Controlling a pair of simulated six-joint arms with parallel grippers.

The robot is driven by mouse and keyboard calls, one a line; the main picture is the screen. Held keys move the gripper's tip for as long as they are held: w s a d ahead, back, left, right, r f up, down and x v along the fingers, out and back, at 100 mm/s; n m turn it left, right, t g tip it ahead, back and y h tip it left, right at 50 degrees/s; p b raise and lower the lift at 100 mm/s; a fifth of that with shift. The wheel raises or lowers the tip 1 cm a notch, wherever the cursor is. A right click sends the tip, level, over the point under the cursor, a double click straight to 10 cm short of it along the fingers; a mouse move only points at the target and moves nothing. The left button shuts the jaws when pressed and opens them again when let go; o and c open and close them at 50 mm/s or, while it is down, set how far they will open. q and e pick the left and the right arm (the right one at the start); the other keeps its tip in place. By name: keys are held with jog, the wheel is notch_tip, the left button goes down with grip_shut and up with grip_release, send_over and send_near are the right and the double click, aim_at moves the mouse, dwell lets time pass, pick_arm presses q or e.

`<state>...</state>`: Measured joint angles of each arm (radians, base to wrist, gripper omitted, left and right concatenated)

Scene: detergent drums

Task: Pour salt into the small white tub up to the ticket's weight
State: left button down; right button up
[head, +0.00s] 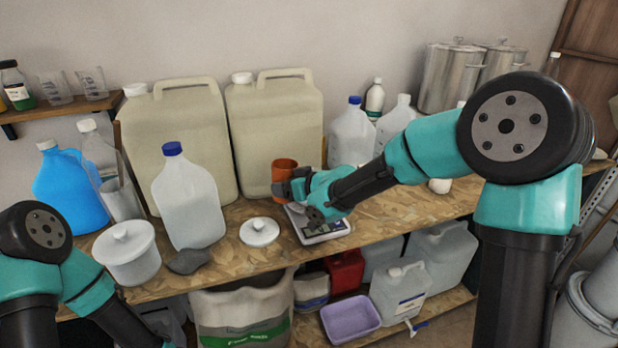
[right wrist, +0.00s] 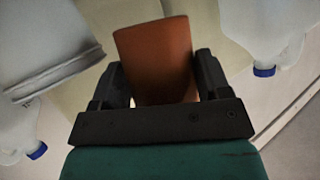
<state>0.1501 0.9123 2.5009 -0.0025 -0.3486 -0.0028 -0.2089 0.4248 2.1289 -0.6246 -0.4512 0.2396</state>
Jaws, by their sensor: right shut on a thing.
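My right gripper (head: 287,190) is shut on an orange cup (head: 284,168), held above the bench close to the right cream canister. The cup also shows between the fingers of the right gripper (right wrist: 157,88) in the right wrist view; its contents cannot be seen. A scale (head: 322,230) with a dark display sits below my right gripper, its plate partly hidden by the gripper. A white lidded tub (head: 127,252) stands at the left of the bench. My left gripper is out of view. No ticket is readable.
Cream canisters (head: 182,140) and a blue-capped jug (head: 188,195) crowd the bench's back and left. A dark grey lump (head: 188,261) lies near the front edge. A sack (head: 243,312) and a purple basin (head: 350,319) are below. A pale rimmed container (right wrist: 48,40) shows in the wrist view.

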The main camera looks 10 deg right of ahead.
aim_at(296, 166)
jog(key=shift+w+d+r+m, duration=0.15)
jog(key=shift+r+m, duration=0.15)
jog(key=shift+r, duration=0.65)
jog(key=shift+w+d+m+g+y, duration=0.3)
jog(key=shift+d+m+y, duration=0.1)
jog(key=shift+m+y, duration=0.15)
jog(key=shift+w+d+r+m+g+y, duration=0.15)
jog(key=shift+w+d+r+m+y, duration=0.2)
jog(key=shift+m, duration=0.25)
jog(key=shift+w+d+r+m+g+y, duration=0.1)
jog(key=shift+d+r+m+g+y, duration=0.1)
jog(key=shift+d+r+m, duration=0.3)
jog(key=shift+w+f+m+y, duration=0.1)
jog(key=shift+f+m+y, duration=0.2)
jog(key=shift+m+y, duration=0.35)
jog(key=shift+f+m, duration=0.2)
jog(key=shift+m, duration=0.4)
jog(key=shift+r+m+y, duration=0.45)
jog(key=shift+m+y, duration=0.1)
jog(key=shift+m, duration=0.25)
jog(key=shift+f+m+y, duration=0.2)
jog(key=shift+m+y, duration=0.2)
jog(key=shift+m, duration=0.3)
jog(key=shift+w+d+r+m+y, duration=0.1)
jog(key=shift+w+d+m+y, duration=0.15)
jog(key=shift+m, duration=0.45)
jog(key=shift+d+r+m+y, duration=0.15)
jog(key=shift+m+y, duration=0.2)
jog(key=shift+m, duration=0.35)
